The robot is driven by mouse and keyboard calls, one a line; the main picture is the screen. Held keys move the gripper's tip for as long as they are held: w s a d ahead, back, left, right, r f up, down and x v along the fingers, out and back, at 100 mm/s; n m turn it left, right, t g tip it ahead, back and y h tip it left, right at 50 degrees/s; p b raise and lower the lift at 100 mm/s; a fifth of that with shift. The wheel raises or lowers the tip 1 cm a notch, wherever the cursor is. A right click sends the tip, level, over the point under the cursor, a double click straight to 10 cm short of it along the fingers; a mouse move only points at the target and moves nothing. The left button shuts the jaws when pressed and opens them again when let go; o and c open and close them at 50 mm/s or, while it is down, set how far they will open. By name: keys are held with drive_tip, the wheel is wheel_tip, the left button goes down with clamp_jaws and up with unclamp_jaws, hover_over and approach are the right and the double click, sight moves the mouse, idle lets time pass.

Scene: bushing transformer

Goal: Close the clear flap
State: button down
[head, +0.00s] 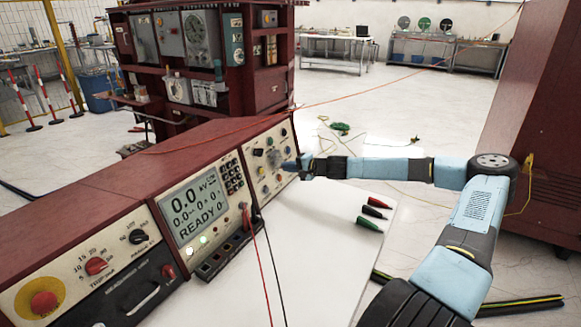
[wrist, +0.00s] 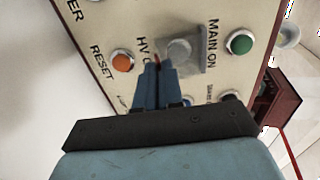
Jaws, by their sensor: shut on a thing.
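The clear flap (wrist: 196,60) shows in the wrist view as a greyish see-through square at the HV button, between the orange RESET button (wrist: 123,61) and the green MAIN ON button (wrist: 240,43). A round button shows through it. In the head view the flap (head: 274,158) is small and blurred on the right-hand control panel. My gripper (wrist: 159,70) is at the flap's near-left edge, its blue fingers shut on it, with a small red bit at the tips. In the head view my gripper (head: 291,165) reaches the panel from the right. The flap's exact angle is hard to tell.
The red console (head: 120,185) holds a READY display (head: 196,210). Red and black leads hang from the middle panel. Open floor lies beyond.

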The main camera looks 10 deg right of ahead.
drive_tip(key=shift+w+a+f+t+y, duration=0.15)
drive_tip(key=shift+a+f+t+y, duration=0.1)
drive_tip(key=shift+f+t+y, duration=0.2)
drive_tip(key=shift+w+a+f+t+y, duration=0.1)
drive_tip(key=shift+a+f+t+y, duration=0.1)
drive_tip(key=shift+f+t+y, duration=0.2)
drive_tip(key=shift+w+a+t+y, duration=0.1)
drive_tip(key=shift+a+t+y, duration=0.05)
drive_tip(key=shift+t+y, duration=0.1)
idle(0.4)
drive_tip(key=c, duration=1.3)
unclamp_jaws()
drive_tip(key=shift+o, duration=0.2)
drive_tip(key=v, duration=1.3)
drive_tip(key=shift+s+d, duration=0.2)
drive_tip(key=shift+d, duration=0.15)
drive_tip(key=shift+f, duration=0.1)
